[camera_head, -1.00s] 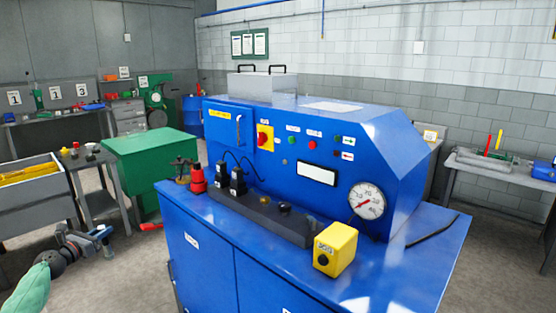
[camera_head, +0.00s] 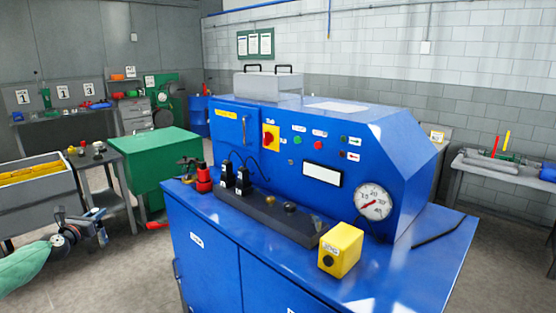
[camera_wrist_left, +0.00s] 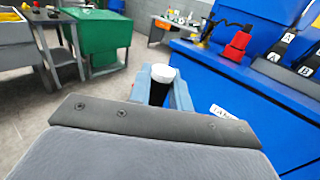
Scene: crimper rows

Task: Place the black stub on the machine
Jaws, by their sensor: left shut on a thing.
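The blue machine (camera_head: 345,140) stands in the middle of the head view on a blue cabinet (camera_head: 215,255). A long black block (camera_head: 262,212) lies along its front ledge, with two black upright pieces (camera_head: 243,180) and thin cables at its left end. My left gripper (camera_head: 98,222) is left of the cabinet, apart from it. In the left wrist view it is shut on the black stub (camera_wrist_left: 157,94), which has a white top and stands roughly upright between the fingers. The stub is too small to make out in the head view. My right gripper is not in view.
A yellow button box (camera_head: 341,250) sits at the ledge's front, below the gauge (camera_head: 373,202). A red piece (camera_head: 204,178) stands at the ledge's left end. A green cabinet (camera_head: 155,160) and a small grey table (camera_head: 93,158) stand behind the gripper. Open floor lies around the gripper.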

